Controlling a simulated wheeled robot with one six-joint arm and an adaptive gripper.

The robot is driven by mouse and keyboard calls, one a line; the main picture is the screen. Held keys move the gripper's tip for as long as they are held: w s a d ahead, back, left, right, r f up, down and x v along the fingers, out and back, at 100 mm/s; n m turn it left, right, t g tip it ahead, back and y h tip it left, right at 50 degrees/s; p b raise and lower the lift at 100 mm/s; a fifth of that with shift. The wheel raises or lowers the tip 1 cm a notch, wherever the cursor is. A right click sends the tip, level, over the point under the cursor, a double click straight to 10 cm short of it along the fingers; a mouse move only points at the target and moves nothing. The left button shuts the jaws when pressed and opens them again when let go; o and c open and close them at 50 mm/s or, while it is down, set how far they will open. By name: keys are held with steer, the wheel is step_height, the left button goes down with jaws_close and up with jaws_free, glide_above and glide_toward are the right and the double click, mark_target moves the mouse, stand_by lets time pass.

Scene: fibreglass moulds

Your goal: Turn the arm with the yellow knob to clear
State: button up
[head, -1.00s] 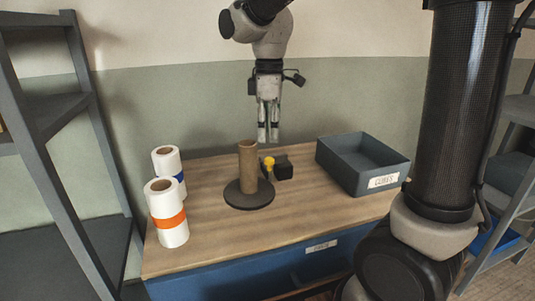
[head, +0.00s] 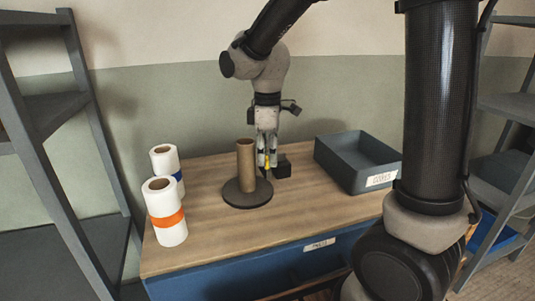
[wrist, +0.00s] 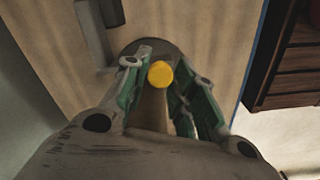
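The yellow knob (head: 267,166) shows small between my fingertips and right of the cardboard tube in the head view. In the wrist view the yellow knob (wrist: 160,74) is a round disc between my two fingers, seen from above. My gripper (head: 267,161) points down over it, fingers apart; whether they touch the knob I cannot tell. A gap shows on both sides in the wrist view. The arm that carries the knob is mostly hidden. A black block (head: 283,168) is just right of the knob. The brown tube (head: 245,165) stands upright on a dark round base (head: 247,198).
Two white rolls, one with an orange band (head: 166,218) and one with a blue band (head: 163,160), stand at the table's left. A grey-blue bin (head: 371,182) labelled CORES is at the right. The front of the wooden tabletop (head: 290,222) is clear. A grey shelf (head: 52,160) stands left.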

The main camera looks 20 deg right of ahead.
jaws_close()
steer(key=s+d+n, duration=0.2)
steer(key=d+n, duration=0.7)
steer(key=n, duration=0.2)
steer(key=shift+s+d, duration=0.2)
steer(key=shift+s, duration=0.1)
stand_by(0.4)
steer(key=o, duration=0.7)
jaws_free()
steer(key=shift+c, duration=0.2)
